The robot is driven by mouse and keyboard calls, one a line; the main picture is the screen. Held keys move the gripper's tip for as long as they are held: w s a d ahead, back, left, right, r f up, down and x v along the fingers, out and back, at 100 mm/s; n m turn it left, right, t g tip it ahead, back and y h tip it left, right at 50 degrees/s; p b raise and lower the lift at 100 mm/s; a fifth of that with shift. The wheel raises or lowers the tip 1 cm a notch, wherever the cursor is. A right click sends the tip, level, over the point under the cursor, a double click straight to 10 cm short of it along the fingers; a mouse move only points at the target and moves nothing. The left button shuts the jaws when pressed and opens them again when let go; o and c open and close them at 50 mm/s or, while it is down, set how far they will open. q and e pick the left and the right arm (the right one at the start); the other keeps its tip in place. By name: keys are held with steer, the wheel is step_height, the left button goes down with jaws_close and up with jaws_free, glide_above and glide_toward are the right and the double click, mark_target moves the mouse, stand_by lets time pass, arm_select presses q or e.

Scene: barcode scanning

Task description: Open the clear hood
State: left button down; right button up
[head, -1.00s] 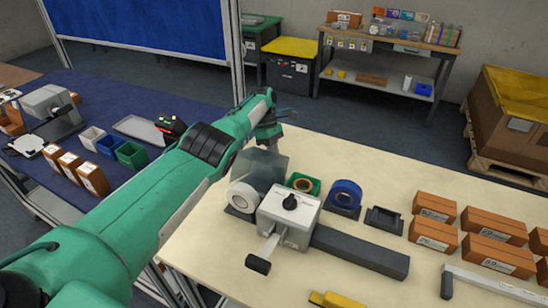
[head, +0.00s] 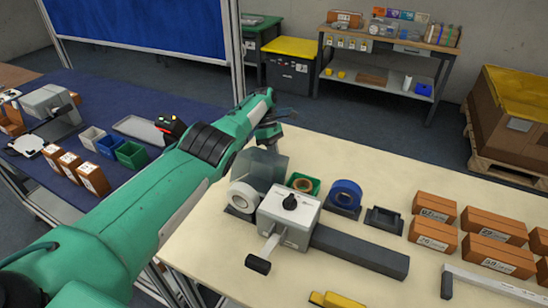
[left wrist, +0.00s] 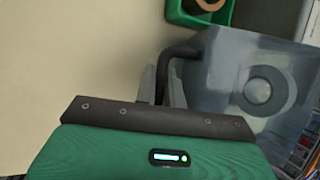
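The clear hood (head: 262,168) is a smoky see-through panel on the label machine (head: 288,215), standing beside and behind a white roll (head: 242,196). In the left wrist view the clear hood (left wrist: 225,65) fills the right side, with a round reel visible through it. A dark curved handle (left wrist: 185,48) runs from the hood to between my grey fingers. My left gripper (left wrist: 161,82) is closed around this handle. In the head view my left gripper (head: 268,132) is at the hood's upper edge, partly hidden by my arm. My right gripper is out of view.
A green bin with a tape roll (head: 303,184), a blue tape roll (head: 345,193) and a black holder (head: 383,220) stand right of the hood. Several brown boxes (head: 485,222) sit further right. A dark bar (head: 360,250) extends from the machine.

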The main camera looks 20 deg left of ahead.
arm_select(q)
steer(key=c, duration=1.8)
jaws_free()
steer(key=shift+s+d+f, duration=0.1)
steer(key=shift+f, duration=0.5)
steer(key=shift+w+f, duration=0.1)
steer(key=shift+w, duration=0.2)
steer(key=shift+r, duration=0.25)
steer(key=shift+r, duration=0.15)
